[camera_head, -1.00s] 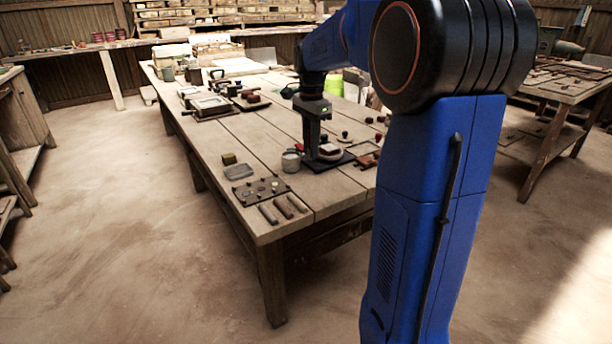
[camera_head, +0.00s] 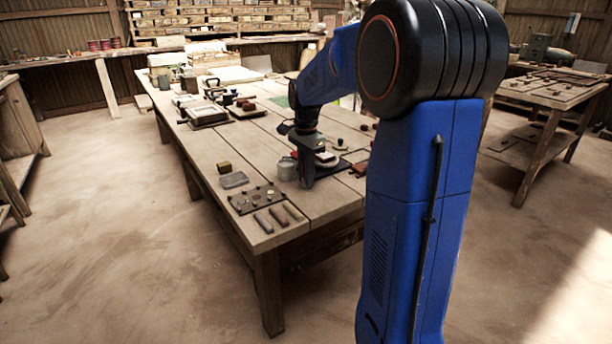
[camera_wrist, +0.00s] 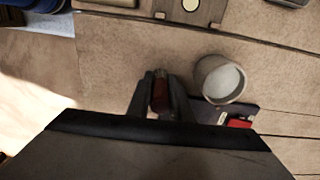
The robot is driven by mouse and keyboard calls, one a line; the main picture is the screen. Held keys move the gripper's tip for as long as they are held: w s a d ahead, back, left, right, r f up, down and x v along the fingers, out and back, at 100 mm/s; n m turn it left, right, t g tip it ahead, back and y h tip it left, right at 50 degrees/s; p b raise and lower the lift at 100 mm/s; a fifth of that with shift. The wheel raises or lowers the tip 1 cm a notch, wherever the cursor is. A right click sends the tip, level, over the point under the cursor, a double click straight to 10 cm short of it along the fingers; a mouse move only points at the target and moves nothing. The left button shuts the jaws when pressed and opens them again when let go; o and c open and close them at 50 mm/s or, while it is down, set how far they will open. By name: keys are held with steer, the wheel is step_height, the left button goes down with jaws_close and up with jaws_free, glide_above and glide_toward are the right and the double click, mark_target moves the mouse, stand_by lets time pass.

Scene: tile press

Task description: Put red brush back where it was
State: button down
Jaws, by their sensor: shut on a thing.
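My gripper (camera_wrist: 160,104) is shut on the red brush, whose dark red handle (camera_wrist: 160,90) shows between the fingers in the wrist view. The rest of the brush is hidden by the fingers. In the head view my gripper (camera_head: 306,182) is low over the wooden table, and the brush cannot be made out there. A light grey cup (camera_head: 287,169) stands just left of my gripper in the head view. In the wrist view the cup (camera_wrist: 219,80) is right of the fingers, apart from them, with a pale inside.
A dark plate with small pieces (camera_head: 240,204) and several bars (camera_head: 277,215) lie near the table's front end. A grey block (camera_head: 234,180) lies behind them.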

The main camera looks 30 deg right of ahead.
steer(key=c, duration=1.6)
jaws_free()
step_height(320, 180, up, 11)
steer(key=shift+f, duration=0.1)
steer(key=shift+r, duration=0.7)
steer(key=shift+s+a, duration=0.1)
steer(key=s+a+f+n+t, duration=0.1)
steer(key=s+a+f+n, duration=0.3)
steer(key=s, duration=0.6)
steer(key=s+a+f+n+t, duration=0.2)
steer(key=s+a+f+n, duration=0.2)
steer(key=s, duration=0.6)
steer(key=s+a+f+n+t, duration=0.1)
steer(key=s+a+f+n, duration=0.3)
steer(key=s+a+n, duration=0.3)
steer(key=shift+s+a+f+n+t, duration=0.15)
steer(key=shift+s+n+t, duration=0.05)
steer(key=shift+s+n, duration=0.55)
steer(key=shift+s+a+f+n+t, duration=0.1)
steer(key=shift+s+a+n+t, duration=0.1)
steer(key=shift+s+n, duration=0.5)
